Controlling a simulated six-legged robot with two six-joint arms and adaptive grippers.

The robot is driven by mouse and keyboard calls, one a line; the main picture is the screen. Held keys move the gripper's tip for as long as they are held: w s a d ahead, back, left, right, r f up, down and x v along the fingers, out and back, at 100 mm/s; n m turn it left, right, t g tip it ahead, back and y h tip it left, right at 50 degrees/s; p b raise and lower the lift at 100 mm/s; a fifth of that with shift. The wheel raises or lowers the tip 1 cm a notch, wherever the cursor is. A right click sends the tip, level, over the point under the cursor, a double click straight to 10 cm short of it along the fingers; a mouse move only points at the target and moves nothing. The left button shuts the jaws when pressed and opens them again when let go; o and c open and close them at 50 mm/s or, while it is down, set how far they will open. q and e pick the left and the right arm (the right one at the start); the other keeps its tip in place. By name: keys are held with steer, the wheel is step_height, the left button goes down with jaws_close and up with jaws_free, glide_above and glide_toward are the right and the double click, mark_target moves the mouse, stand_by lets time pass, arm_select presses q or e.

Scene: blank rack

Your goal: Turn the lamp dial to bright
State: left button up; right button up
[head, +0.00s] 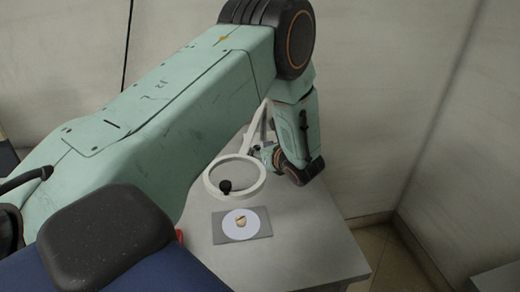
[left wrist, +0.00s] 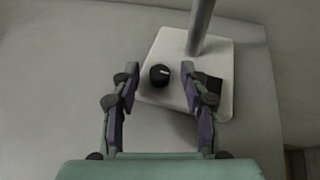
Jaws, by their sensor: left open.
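The lamp has a white ring head (head: 208,181) on a pale arm, seen in the head view. In the left wrist view its pale base plate (left wrist: 218,65) carries a grey post and a black round dial (left wrist: 159,76). A short white mark on the dial points to the right. My left gripper (left wrist: 160,72) is open, and the dial shows between its two fingertips. I cannot tell whether either finger touches it. In the head view my left gripper (head: 266,153) is partly hidden behind the lamp arm, and the dial on the base cannot be made out.
A grey plate (head: 220,236) with a white disc (head: 253,219) and a small brownish piece (head: 241,222) lies in front of the ring. A black knob (head: 225,187) shows at the ring's front. The grey table (head: 310,245) is clear at the right; pale walls stand behind.

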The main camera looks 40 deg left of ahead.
arm_select(q)
steer(key=shift+a, duration=0.1)
jaws_close()
stand_by(0.4)
steer(key=shift+w+f+n+g+y+b, duration=0.15)
steer(key=shift+n+g+y+b, duration=0.1)
steer(key=shift+n+g, duration=0.25)
steer(key=shift+w+r+n+g+y+b, duration=0.1)
steer(key=shift+n+g+y+b, duration=0.1)
steer(key=shift+n+g, duration=0.3)
steer(key=n+g+b, duration=0.2)
steer(key=g, duration=0.1)
steer(key=shift+w+f, duration=0.15)
steer(key=shift+w, duration=0.05)
steer(key=n+g+b, duration=0.1)
steer(key=b, duration=0.1)
steer(key=n+g+b, duration=0.2)
steer(key=shift+w+n+g+h, duration=0.2)
steer(key=shift+n+g+h, duration=0.1)
steer(key=shift+h, duration=0.05)
steer(key=shift+w+n+g+h+b, duration=0.1)
steer(key=shift+n+g+h+b, duration=0.2)
steer(key=shift+n+g+b, duration=1.2)
steer(key=shift+r+m+b, duration=0.2)
steer(key=shift+m+b, duration=0.25)
steer(key=shift+m, duration=0.05)
